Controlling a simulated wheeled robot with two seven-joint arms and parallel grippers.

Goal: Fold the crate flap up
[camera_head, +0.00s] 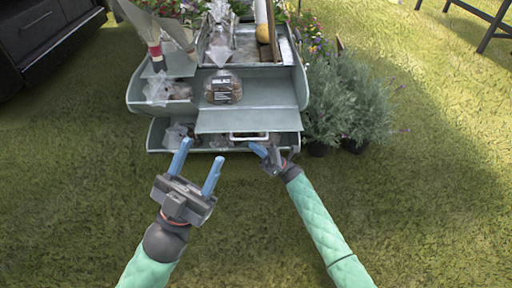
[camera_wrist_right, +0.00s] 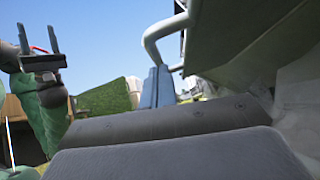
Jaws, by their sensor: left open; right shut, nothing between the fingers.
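The grey-green crate flap (camera_head: 245,121) is a flat panel at the front of the tiered crate stand, above the lower compartment. A white handle (camera_head: 249,137) shows at its front edge, and also in the right wrist view (camera_wrist_right: 152,42). My right gripper (camera_head: 259,150) is shut and empty, just below and right of the handle. In the right wrist view its blue fingers (camera_wrist_right: 157,88) are together and overlap the handle's opening; I cannot tell whether they touch it. My left gripper (camera_head: 197,160) is open and empty over the grass, left of the flap; it also shows in the right wrist view (camera_wrist_right: 38,45).
A labelled package (camera_head: 223,88) sits on the shelf behind the flap. Plastic-wrapped items (camera_head: 160,90) lie at the left. Potted grey-green bushes (camera_head: 355,105) stand right of the stand. The grass (camera_head: 420,190) in front is clear.

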